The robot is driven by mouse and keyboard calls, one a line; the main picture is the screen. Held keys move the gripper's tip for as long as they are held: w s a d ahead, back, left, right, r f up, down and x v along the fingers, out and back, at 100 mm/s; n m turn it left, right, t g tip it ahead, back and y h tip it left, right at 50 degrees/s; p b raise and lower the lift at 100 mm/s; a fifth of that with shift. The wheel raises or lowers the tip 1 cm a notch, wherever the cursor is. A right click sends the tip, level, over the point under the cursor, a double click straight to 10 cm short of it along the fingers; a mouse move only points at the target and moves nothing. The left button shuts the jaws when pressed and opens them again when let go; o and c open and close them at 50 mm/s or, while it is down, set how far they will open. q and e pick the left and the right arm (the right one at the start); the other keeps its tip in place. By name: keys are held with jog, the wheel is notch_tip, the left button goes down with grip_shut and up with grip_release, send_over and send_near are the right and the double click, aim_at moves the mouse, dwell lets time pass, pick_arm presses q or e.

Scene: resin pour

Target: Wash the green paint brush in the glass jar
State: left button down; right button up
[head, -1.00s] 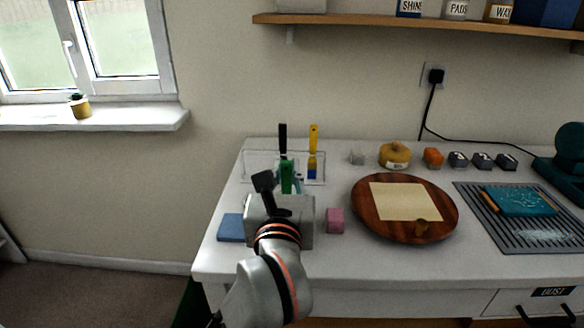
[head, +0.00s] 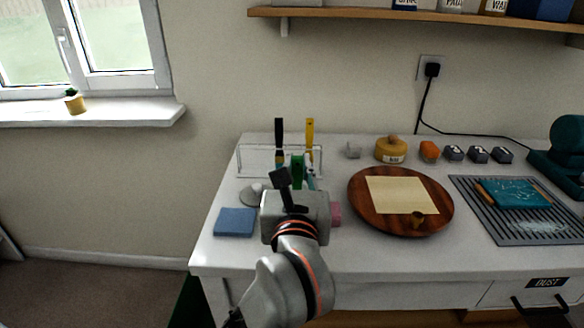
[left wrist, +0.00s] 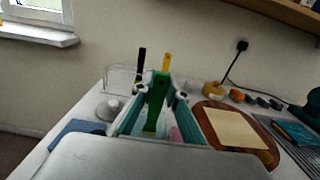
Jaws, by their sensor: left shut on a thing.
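My left gripper (head: 299,181) is over the left part of the table, seen from behind. It is shut on the green paint brush (head: 297,167). In the left wrist view the brush (left wrist: 158,92) stands nearly upright between the teal fingers (left wrist: 157,98), its lower end partly hidden behind the gripper body. I cannot make out the glass jar; my gripper and wrist hide part of the table there. A clear rack (head: 255,147) behind holds a black-handled brush (head: 279,132) and a yellow-handled brush (head: 310,132). My right gripper is not in view.
A blue sponge (head: 234,222) and a pale round object (head: 252,194) lie left of my gripper. A pink block (head: 336,213) is partly hidden right of it. A round wooden board (head: 363,216) with a paper sheet lies further right, then a grey ridged mat (head: 490,222).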

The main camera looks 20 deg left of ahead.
pick_arm(q)
jog(key=shift+s+a, duration=0.15)
jog(key=shift+a, duration=0.55)
jog(key=shift+s+a, duration=0.1)
jog(key=shift+a, duration=0.55)
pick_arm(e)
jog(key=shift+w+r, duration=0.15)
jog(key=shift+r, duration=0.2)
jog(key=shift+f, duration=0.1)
pick_arm(q)
notch_tip(320, 180, up, 8)
jog(key=d+p, duration=0.1)
jog(key=p, duration=0.6)
jog(key=shift+d+r, duration=0.15)
jog(key=shift+r, duration=0.1)
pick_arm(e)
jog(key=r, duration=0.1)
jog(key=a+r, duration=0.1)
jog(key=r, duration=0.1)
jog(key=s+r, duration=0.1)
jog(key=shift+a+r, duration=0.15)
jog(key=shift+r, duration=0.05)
pick_arm(q)
jog(key=shift+w, duration=0.1)
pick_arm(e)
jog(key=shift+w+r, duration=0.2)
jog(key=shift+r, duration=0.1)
